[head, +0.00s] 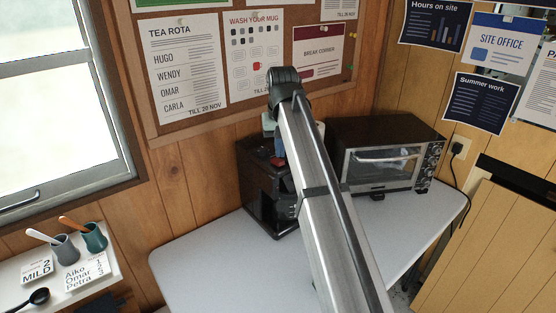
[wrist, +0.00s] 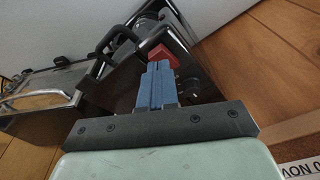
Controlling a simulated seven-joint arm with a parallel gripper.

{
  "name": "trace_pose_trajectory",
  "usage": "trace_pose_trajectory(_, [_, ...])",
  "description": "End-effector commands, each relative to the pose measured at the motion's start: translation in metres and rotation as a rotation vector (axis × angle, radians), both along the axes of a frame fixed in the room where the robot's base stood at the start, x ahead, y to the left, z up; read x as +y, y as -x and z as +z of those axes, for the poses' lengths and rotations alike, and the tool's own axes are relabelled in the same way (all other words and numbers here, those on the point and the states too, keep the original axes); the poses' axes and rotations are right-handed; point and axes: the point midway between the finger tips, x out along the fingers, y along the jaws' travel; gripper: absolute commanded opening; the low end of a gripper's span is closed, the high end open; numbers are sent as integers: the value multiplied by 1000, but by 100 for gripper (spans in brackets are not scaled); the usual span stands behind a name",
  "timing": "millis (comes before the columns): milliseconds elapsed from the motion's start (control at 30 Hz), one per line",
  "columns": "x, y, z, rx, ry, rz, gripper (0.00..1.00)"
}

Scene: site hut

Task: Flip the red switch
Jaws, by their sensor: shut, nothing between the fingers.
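The red switch (wrist: 161,53) shows in the wrist view on top of a dark coffee machine (wrist: 125,80), just beyond my fingertips. My gripper (wrist: 158,66) has its blue fingers together with nothing between them. The fingertips look very close to the switch; I cannot tell whether they touch it. In the head view my gripper (head: 279,157) points down at the top of the black machine (head: 257,190). My arm hides part of the machine there, and the switch is hard to make out.
A toaster oven (head: 385,160) stands right of the machine on a pale table (head: 220,270). A wood wall and a cork board (head: 215,110) are close behind. The table's front left is clear. A shelf with cups (head: 65,247) is at the left.

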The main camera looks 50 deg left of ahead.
Motion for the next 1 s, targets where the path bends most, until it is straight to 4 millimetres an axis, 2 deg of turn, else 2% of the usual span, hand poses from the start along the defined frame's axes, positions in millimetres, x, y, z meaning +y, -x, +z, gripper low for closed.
trace_pose_trajectory(1000, [0, 0, -6, 0, 0, 0, 0])
